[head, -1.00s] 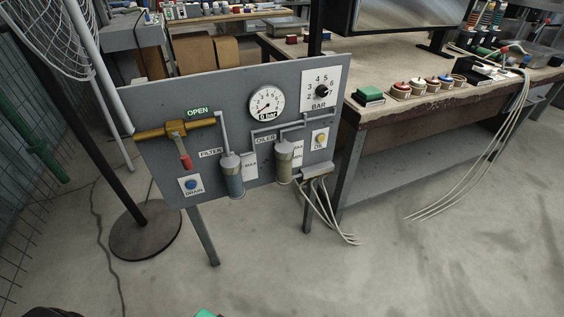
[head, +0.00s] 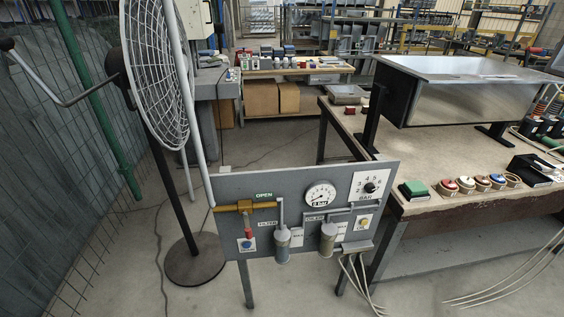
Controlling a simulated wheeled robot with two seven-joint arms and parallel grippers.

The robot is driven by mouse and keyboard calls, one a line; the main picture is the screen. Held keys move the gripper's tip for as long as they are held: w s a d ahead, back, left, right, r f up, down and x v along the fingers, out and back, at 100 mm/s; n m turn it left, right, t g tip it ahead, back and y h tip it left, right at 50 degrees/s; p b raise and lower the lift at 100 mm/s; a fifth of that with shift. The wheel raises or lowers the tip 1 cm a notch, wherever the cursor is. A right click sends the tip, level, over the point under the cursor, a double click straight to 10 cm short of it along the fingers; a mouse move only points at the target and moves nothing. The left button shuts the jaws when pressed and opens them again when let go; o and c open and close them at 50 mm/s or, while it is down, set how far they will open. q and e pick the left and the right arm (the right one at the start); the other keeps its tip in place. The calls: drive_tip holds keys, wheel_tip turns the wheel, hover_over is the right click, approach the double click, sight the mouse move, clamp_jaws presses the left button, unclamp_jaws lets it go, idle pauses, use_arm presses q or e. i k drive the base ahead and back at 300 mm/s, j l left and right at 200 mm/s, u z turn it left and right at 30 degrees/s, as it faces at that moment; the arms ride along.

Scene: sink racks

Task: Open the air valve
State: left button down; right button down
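The air valve is a brass body (head: 233,207) on the left of a grey upright panel (head: 210,184). Its red-gripped lever (head: 248,229) hangs down from the brass body. A green OPEN label (head: 264,196) sits above the brass pipe, to the lever's upper right. A round white gauge (head: 320,195) is right of the valve; its small printed reading is hard to make out. Neither of my grippers is in view, and nothing touches the lever.
A tall fan (head: 157,75) on a round dark base (head: 194,262) stands just left of the panel. A workbench (head: 425,209) with coloured buttons is close on the right. White hoses (head: 356,285) hang below the panel. Bare floor lies in front.

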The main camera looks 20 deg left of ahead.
sight(249, 234)
drive_tip(key=u, duration=1.3)
